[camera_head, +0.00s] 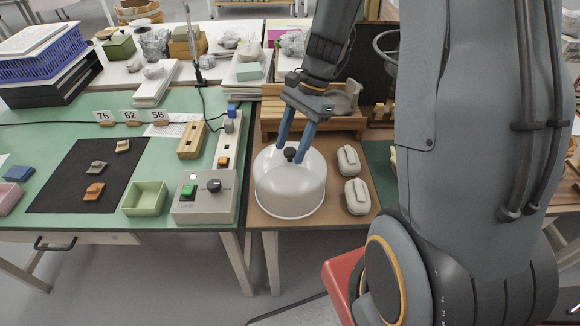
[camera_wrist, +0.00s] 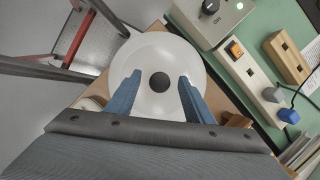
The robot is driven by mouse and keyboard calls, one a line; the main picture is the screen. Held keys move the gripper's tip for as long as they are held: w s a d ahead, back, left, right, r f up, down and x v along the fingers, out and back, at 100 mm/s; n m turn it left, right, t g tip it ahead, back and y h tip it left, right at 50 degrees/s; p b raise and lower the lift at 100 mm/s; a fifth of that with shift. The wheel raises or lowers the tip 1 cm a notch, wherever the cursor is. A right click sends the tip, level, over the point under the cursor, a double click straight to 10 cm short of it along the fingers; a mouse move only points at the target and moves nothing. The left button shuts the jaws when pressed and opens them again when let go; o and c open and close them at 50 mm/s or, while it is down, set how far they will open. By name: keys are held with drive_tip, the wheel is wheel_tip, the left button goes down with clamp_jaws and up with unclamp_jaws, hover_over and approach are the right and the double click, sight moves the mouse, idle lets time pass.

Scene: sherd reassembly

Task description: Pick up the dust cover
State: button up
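The dust cover (camera_head: 290,192) is a white, translucent round dome with a dark knob (camera_head: 289,153) on top. It stands on the brown table (camera_head: 264,212) right of the green one. My gripper (camera_head: 294,158) is above it, with its two blue fingers pointing down on either side of the knob. In the wrist view the dust cover (camera_wrist: 158,55) fills the middle. Its knob (camera_wrist: 159,82) lies between the open fingers (camera_wrist: 158,84), with clear gaps on both sides. What is under the cover cannot be made out.
Two pale oblong blocks (camera_head: 356,195) stand just right of the cover. A wooden rack (camera_head: 330,120) is behind it. A grey control box (camera_head: 206,197) with a green switch and dark knob is on the left, beside a green tray (camera_head: 146,198). Sherds lie on a black mat (camera_head: 70,185).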

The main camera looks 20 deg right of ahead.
clamp_jaws()
